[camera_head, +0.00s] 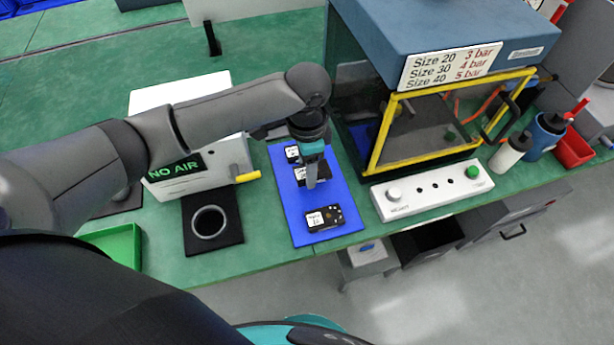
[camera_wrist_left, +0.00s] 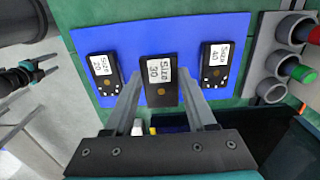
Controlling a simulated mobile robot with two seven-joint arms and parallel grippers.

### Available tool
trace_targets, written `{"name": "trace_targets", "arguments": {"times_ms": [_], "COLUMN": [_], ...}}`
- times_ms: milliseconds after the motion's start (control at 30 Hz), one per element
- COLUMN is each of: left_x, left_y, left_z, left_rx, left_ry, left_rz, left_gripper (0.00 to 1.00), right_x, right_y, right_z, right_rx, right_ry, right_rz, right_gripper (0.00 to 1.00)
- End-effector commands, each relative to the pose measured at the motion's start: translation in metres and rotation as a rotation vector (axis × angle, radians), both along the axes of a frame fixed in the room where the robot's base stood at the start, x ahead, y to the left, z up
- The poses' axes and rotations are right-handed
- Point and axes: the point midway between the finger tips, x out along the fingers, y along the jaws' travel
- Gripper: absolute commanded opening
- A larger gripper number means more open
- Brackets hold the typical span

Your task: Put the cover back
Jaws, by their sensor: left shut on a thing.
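My left gripper (camera_head: 312,178) points down over the blue mat (camera_head: 283,185). Its fingers are shut on the black piece labelled Size 30 (camera_wrist_left: 160,82), the middle one of three. In the left wrist view this piece sits between the two grey fingers and looks larger than its neighbours. I cannot tell whether it is clear of the mat. The piece labelled Size 20 (camera_head: 325,218) lies at the near end of the mat. The piece labelled Size 40 (camera_wrist_left: 215,65) lies at the far end. My right gripper (camera_wrist_left: 47,68) shows small at the left wrist view's left edge, its fingers apart.
A white box with a NO AIR sign (camera_head: 185,166) and a black plate with a ring (camera_head: 211,240) stand left of the mat. Right of it are a button panel (camera_head: 433,190) and a yellow-framed cabinet (camera_head: 375,155). A green tray (camera_head: 120,243) is at the near left.

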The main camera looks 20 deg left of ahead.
Motion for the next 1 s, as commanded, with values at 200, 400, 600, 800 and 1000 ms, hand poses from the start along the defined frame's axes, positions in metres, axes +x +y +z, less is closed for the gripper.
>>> {"name": "trace_targets", "arguments": {"times_ms": [200,400,600,800,1000], "left_x": [-0.001,0.000,0.000,0.000,0.000], "left_y": [0.000,-0.001,0.000,0.000,0.000], "left_z": [-0.034,-0.038,-0.040,-0.040,-0.040], "left_rx": [0.001,-0.001,0.000,0.000,0.001], "left_ry": [0.003,-0.001,0.000,0.000,0.001], "left_rz": [-0.001,-0.002,-0.001,-0.001,-0.001], "left_gripper": [0.00,0.00,0.00,0.76,0.86], "right_x": [0.000,0.000,0.000,0.000,0.000], "right_y": [0.002,0.002,0.002,0.001,-0.001], "right_z": [-0.010,-0.010,-0.009,-0.010,-0.010], "right_rx": [0.003,0.003,0.003,0.002,-0.001], "right_ry": [0.001,0.001,0.001,0.000,0.001], "right_rz": [0.000,0.000,0.000,0.001,0.002], "right_gripper": [0.62,0.62,0.62,0.62,0.62]}}
